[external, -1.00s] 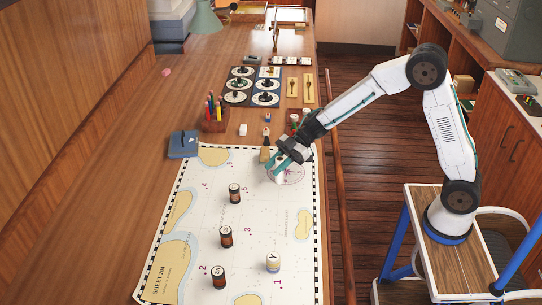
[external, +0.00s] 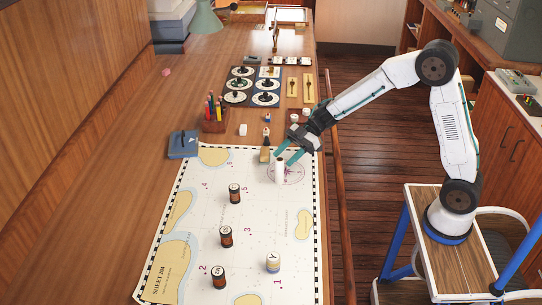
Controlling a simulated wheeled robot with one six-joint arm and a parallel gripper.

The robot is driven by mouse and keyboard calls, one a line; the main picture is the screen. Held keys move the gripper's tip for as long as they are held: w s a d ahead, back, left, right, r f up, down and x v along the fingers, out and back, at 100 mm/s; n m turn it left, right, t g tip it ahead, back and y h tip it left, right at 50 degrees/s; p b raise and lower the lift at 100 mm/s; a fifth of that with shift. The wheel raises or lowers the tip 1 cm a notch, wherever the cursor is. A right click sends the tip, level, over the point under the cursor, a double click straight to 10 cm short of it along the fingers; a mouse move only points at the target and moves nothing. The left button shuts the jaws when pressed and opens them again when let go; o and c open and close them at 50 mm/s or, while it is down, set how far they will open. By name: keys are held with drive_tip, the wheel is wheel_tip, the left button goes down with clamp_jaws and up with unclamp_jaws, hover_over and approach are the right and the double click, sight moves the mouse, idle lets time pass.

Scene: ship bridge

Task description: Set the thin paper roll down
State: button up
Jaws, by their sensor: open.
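The thin paper roll (external: 279,172) is a small white cylinder. It stands upright on the chart (external: 262,205), by the pink compass rose at the chart's upper right. My gripper (external: 284,158) is open, its two teal fingers apart just above and to the right of the roll's top. I cannot tell whether a finger still touches the roll.
Dark labelled canisters (external: 234,193) and a pale one (external: 273,263) stand on the chart.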

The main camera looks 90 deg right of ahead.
drive_tip(key=s+d+r+m+t+h, duration=0.2)
drive_tip(key=s+r+m+h, duration=0.1)
drive_tip(key=r+h, duration=0.35)
drive_tip(key=s+d+r+m+t+h, duration=0.1)
drive_tip(key=s+d+r+m+h, duration=0.2)
drive_tip(key=r+h, duration=0.35)
drive_tip(key=s+a+f+m+g+y, duration=0.1)
drive_tip(key=s+a, duration=0.4)
drive_tip(key=s, duration=0.6)
drive_tip(key=s+a+f+m+g+y, duration=0.1)
drive_tip(key=s+a+f+g, duration=0.3)
drive_tip(key=s, duration=0.7)
drive_tip(key=s+a+f+m+g+y, duration=0.1)
drive_tip(key=s+a+f+g, duration=0.1)
drive_tip(key=s+a+g, duration=0.4)
drive_tip(key=s+a, duration=0.1)
drive_tip(key=s, duration=0.4)
drive_tip(key=shift+s+f+y, duration=0.2)
drive_tip(key=shift+f+y, duration=0.05)
drive_tip(key=shift+y, duration=0.05)
